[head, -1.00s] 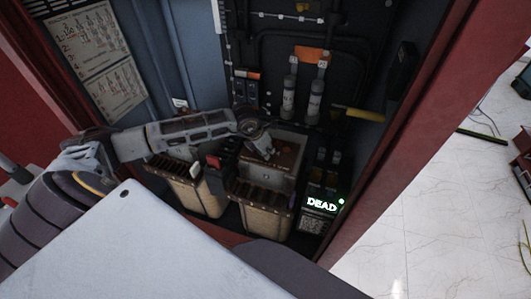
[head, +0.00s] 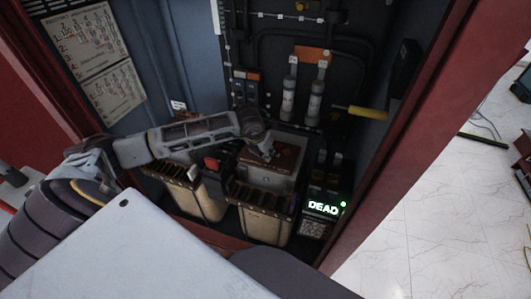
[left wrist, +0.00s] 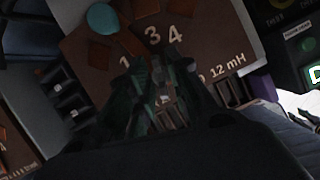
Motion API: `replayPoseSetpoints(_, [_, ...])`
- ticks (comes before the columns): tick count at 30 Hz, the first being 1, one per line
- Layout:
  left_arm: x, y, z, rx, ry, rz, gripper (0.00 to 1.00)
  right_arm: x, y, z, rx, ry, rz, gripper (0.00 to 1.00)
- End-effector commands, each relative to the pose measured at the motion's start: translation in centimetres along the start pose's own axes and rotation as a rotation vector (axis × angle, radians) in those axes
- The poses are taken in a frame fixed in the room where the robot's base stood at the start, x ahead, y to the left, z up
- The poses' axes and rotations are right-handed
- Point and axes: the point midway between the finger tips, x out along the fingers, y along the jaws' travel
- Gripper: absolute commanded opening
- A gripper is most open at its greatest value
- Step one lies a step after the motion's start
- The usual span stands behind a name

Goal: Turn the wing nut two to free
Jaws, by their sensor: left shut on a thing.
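My left gripper (head: 267,152) reaches down onto the brown top plate (head: 288,158) of a pale box in the cabinet. In the left wrist view its dark fingers (left wrist: 160,88) are close together, shut on a small part over the brown plate (left wrist: 90,58). That part is mostly hidden by the fingers; it appears to be the wing nut. The printed marks 1, 3, 4 and "12 mH" show around the fingers; no 2 is visible. My right gripper is in neither view.
A tester with a lit "DEAD" display (head: 323,208) stands right of the box. Ribbed-top beige units (head: 262,222) stand in front and to the left. A yellow handle (head: 362,112) sticks out behind at right. The red cabinet frame (head: 405,125) borders the right side.

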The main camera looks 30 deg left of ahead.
Motion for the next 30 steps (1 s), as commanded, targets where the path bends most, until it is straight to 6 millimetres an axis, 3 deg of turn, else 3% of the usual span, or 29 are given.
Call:
replayPoseSetpoints(1, [0.1,0.0,-0.1,0.0,0.003,0.0,0.0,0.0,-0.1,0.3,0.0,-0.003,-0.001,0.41])
replayPoseSetpoints(2, [0.1,0.0,-0.1,0.0,0.003,0.0,0.21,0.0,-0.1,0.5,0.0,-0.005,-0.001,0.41])
replayPoseSetpoints(4, [0.1,0.0,-0.1,0.0,0.003,0.0,0.29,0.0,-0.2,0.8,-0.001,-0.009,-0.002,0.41])
replayPoseSetpoints(10, [0.1,0.0,-0.1,0.001,0.002,-0.001,0.29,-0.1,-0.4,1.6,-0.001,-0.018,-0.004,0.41])
replayPoseSetpoints(14, [0.0,0.0,0.0,0.001,0.001,0.0,0.29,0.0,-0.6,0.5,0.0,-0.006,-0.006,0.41])
replayPoseSetpoints(19, [-0.6,0.1,0.0,0.0,0.001,0.0,0.29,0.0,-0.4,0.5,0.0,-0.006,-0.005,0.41])
replayPoseSetpoints(30, [-4.8,0.1,0.0,0.002,0.0,0.0,0.29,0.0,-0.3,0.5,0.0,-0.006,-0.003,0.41])
